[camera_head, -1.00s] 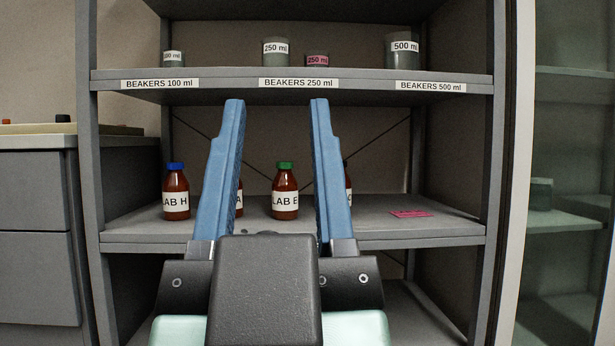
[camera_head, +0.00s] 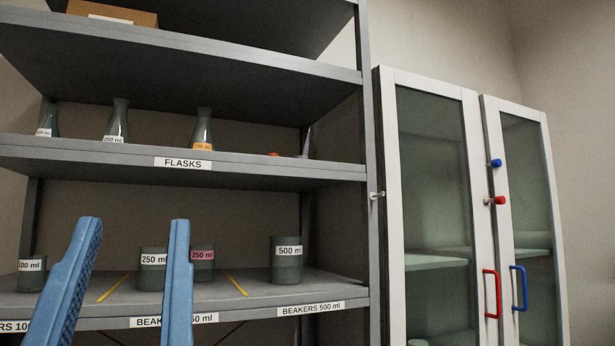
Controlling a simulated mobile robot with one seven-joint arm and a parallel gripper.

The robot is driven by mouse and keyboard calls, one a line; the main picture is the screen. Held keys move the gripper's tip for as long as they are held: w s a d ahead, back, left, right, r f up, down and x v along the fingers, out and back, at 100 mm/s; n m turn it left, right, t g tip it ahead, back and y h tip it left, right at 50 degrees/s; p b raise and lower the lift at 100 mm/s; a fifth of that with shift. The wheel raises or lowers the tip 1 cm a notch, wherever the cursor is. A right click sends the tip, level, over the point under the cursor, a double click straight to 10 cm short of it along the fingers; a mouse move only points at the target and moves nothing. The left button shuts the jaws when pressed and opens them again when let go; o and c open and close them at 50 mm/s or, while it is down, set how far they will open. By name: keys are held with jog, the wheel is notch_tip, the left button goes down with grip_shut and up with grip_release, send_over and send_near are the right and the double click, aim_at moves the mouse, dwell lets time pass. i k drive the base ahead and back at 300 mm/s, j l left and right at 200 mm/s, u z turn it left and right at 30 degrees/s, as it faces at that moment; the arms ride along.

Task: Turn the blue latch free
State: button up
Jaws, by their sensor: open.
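The blue latch (camera_head: 495,163) is a small knob near the top of the right glass door of a white cabinet (camera_head: 472,215), at the right of the view. A red latch (camera_head: 497,200) sits just below it. Lower down are a red handle (camera_head: 491,293) and a blue handle (camera_head: 519,288). My gripper (camera_head: 134,218) has two blue fingers, spread apart and empty, at the lower left in front of the beaker shelf. It is well left of the latch and touches nothing that I can see. Its base is out of frame.
A grey shelf unit (camera_head: 367,180) stands left of the cabinet. It holds several flasks (camera_head: 116,124) and beakers (camera_head: 286,260), all glass. A cardboard box (camera_head: 112,14) is on the top shelf. The space before the cabinet doors looks clear.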

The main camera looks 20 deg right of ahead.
aim_at(497, 163)
jog(key=z, duration=1.6)
